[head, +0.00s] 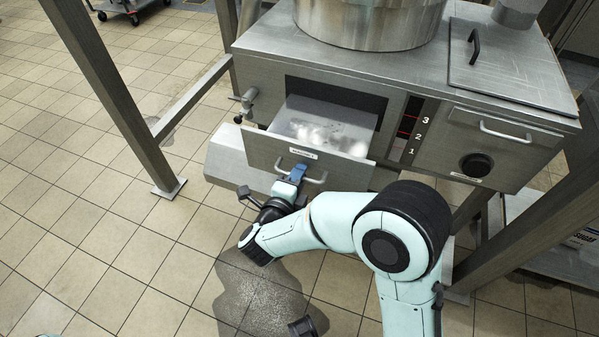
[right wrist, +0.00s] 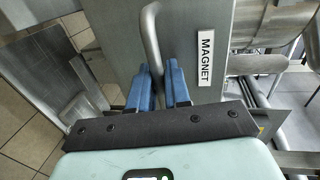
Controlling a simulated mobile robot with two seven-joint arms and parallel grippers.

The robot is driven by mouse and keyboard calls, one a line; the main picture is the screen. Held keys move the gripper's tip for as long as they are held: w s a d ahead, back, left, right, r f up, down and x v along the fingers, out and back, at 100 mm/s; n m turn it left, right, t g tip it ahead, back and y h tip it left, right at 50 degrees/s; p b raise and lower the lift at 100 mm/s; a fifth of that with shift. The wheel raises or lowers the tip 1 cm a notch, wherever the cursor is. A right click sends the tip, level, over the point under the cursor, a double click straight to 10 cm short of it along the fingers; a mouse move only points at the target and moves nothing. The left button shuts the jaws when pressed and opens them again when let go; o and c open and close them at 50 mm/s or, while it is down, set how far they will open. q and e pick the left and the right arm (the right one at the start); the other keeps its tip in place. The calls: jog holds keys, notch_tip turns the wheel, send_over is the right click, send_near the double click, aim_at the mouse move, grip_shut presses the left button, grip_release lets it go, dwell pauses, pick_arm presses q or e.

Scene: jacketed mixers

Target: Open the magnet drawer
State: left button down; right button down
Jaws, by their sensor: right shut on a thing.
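The magnet drawer (head: 325,128) is pulled partly out of the steel cabinet on the left of its front, and its light inside shows. Its label reading MAGNET (right wrist: 206,58) is clear in the right wrist view. The drawer's bar handle (head: 318,180) runs across its front; it also shows in the right wrist view (right wrist: 151,35). My right gripper (head: 290,178) has its blue fingers (right wrist: 162,85) on either side of the handle, shut on it.
The cabinet carries a large steel vessel (head: 368,22) and a lidded hatch (head: 513,62) on top. A second handled drawer (head: 505,128) and a black knob (head: 476,165) are at right. A steel leg (head: 105,90) stands left. A wet patch (head: 262,300) lies on the tiled floor.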

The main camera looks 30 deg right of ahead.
jog(key=c, duration=1.3)
grip_release()
jog(key=shift+o, duration=0.2)
